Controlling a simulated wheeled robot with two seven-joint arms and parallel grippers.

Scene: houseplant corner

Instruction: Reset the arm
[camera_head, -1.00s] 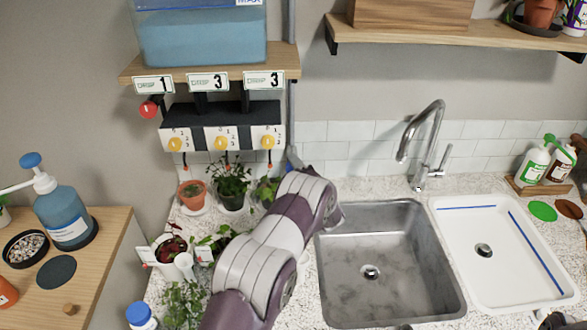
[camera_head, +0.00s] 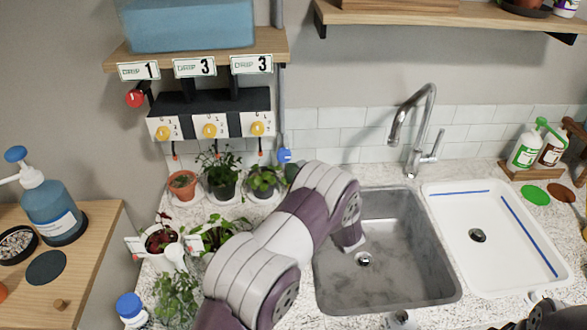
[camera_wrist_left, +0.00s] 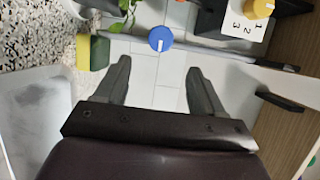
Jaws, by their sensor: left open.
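My left arm (camera_head: 285,230) rises from the bottom middle of the head view and bends over the left side of the sink. Its gripper is hidden behind the arm links there. In the left wrist view my left gripper (camera_wrist_left: 158,72) is open, with two grey fingers apart and nothing between them. White wall tiles lie beyond the fingers. A round blue knob (camera_wrist_left: 160,39) on a grey pipe shows just past the fingertips; it also shows in the head view (camera_head: 284,156). I cannot make out my right gripper.
The steel sink (camera_head: 385,290) and white drainer tray (camera_head: 440,200) lie to the right, with a tall faucet (camera_head: 425,120) behind. Potted plants (camera_head: 223,183) crowd the counter left of my arm. The dosing unit (camera_head: 235,125) hangs above them. A sponge (camera_wrist_left: 92,52) shows in the wrist view.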

